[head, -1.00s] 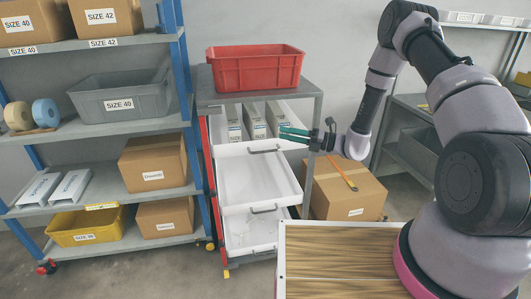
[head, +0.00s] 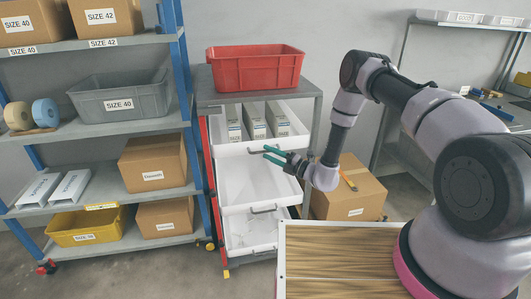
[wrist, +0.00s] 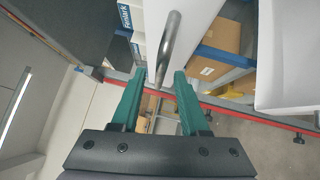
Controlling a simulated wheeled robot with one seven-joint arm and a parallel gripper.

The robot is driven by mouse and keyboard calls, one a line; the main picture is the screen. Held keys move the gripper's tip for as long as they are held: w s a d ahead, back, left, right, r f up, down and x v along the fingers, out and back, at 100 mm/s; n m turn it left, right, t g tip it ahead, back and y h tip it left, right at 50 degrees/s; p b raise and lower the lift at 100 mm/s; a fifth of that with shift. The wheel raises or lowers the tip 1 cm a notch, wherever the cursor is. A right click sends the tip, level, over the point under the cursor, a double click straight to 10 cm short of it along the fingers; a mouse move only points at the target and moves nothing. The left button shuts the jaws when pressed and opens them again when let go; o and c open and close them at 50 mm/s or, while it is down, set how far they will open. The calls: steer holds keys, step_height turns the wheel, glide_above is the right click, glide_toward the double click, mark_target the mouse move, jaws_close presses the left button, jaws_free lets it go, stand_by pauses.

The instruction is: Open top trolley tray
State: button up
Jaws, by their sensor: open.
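The trolley (head: 316,100) stands in the middle of the head view with its trays pulled out. The white top tray (head: 228,149) holds several upright labelled boxes (head: 254,120). My gripper (head: 268,153) is open at the front of this tray, by its handle. In the wrist view a grey bar handle (wrist: 170,45) on a white tray front reaches between the green fingertips of my gripper (wrist: 159,80); the jaws are not closed on it. The white middle tray (head: 240,185) is below and looks empty.
A red crate (head: 256,70) sits on top of the trolley. The bottom tray (head: 248,235) is also out. A cardboard box (head: 350,195) stands on the right. A blue-post shelf (head: 180,70) stands close on the left. A wood-topped surface (head: 335,260) is in front.

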steer(key=shift+x, duration=1.1)
jaws_close()
stand_by(0.7)
